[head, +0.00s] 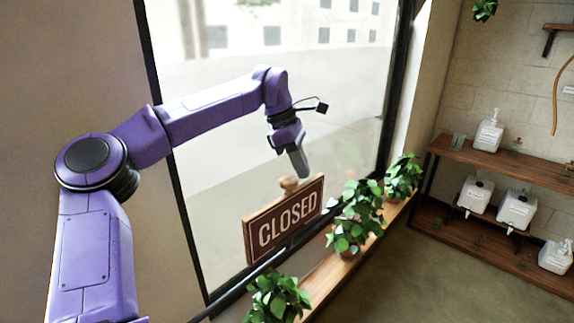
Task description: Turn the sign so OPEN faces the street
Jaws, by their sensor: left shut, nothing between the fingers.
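The sign (286,222) is a brown board in a wooden frame, and its face toward me reads CLOSED. It stands in front of the window, slightly tilted in the picture, with a round wooden knob (289,184) at its top. My left gripper (301,172) is shut and empty, pointing down just above and right of the knob. I cannot tell whether the fingertips touch the knob. The side of the sign facing the street is hidden. My right gripper is not in view.
Several leafy potted plants (355,213) stand on a wooden ledge (326,277) below the window, close to the sign. Wooden shelves (480,153) with white pump containers (517,208) stand at the right. The floor (430,275) between is clear.

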